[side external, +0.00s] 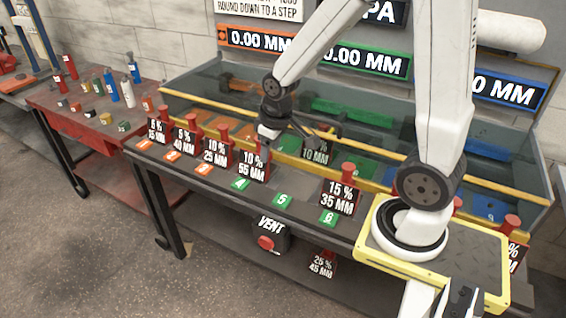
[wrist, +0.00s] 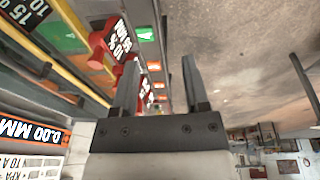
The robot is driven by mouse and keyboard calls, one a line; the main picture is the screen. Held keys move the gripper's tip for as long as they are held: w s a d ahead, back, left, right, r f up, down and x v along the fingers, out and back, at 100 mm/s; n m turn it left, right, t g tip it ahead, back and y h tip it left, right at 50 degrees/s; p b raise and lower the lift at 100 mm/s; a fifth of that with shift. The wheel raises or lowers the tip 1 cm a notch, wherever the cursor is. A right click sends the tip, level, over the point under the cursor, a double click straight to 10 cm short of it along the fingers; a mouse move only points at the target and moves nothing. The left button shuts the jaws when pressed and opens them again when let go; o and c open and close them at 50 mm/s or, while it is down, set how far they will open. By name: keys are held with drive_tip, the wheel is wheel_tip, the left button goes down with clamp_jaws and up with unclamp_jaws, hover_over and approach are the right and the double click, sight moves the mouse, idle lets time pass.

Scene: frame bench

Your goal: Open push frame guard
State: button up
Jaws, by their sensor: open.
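The guard seems to be the clear panelling with yellow edging (side external: 196,114) along the front of the bench frame; whether it is open or closed I cannot tell. A yellow rail (wrist: 84,48) also shows at the left of the wrist view. The 55 MM tag (wrist: 119,38) is just left of the fingers there.
Several red-knobbed tags line the front ledge, including 15 % 35 MM (side external: 340,196). A red VENT button (side external: 267,243) is below. Displays (side external: 362,58) stand behind. A red side table (side external: 85,130) holds small bottles and blocks. The floor in front is open.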

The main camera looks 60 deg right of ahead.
drive_tip(key=w+d+r+g+h, duration=0.1)
drive_tip(key=w+d+r, duration=0.15)
drive_tip(key=d, duration=1.25)
drive_tip(key=g, duration=0.1)
approach(313, 117)
drive_tip(key=shift+f, duration=0.5)
drive_tip(key=shift+f, duration=0.1)
drive_tip(key=shift+d+f, duration=0.25)
drive_tip(key=shift+f, duration=1)
drive_tip(key=shift+d+f, duration=0.25)
drive_tip(key=shift+f, duration=1)
drive_tip(key=shift+d+f, duration=0.25)
drive_tip(key=shift+f, duration=1)
clamp_jaws()
